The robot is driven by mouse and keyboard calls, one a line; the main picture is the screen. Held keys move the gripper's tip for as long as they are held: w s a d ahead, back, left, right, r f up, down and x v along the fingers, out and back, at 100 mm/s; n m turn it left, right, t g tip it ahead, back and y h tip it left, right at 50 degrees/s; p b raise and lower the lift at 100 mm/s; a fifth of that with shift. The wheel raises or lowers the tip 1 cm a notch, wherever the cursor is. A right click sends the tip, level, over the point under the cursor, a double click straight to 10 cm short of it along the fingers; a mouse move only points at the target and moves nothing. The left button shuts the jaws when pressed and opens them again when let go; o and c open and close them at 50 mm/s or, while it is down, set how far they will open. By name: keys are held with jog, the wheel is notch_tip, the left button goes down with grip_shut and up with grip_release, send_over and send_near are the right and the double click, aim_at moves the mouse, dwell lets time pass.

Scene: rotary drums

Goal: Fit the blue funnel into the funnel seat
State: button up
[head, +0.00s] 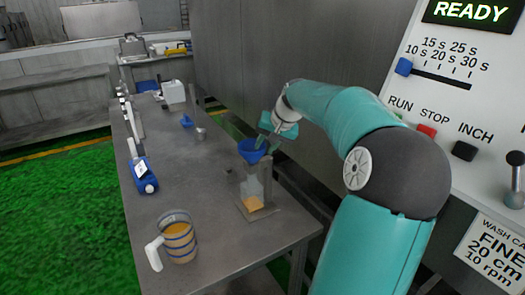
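The blue funnel (251,153) is upright with its mouth up, above a clear vessel (252,186) near the right edge of the grey bench. A grey stand (266,175) rises beside the vessel from a flat base. The funnel seat cannot be made out apart from this stand, and whether the funnel rests in it is hidden. My gripper (262,143) reaches in from the right, with its fingers at the funnel's rim. The fingers are too small to show whether they are closed on the rim. Orange-tan material (253,203) lies at the bottom of the vessel.
A striped jug (179,240) of orange-brown liquid stands at the bench's front. A blue device (144,175) lies at the left edge. A small metal cup (200,134) and a blue item (186,121) stand farther back. A control panel (440,110) is at the right.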

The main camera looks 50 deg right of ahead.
jog(key=v, duration=1)
jog(key=shift+r, duration=0.2)
jog(key=shift+s, duration=0.1)
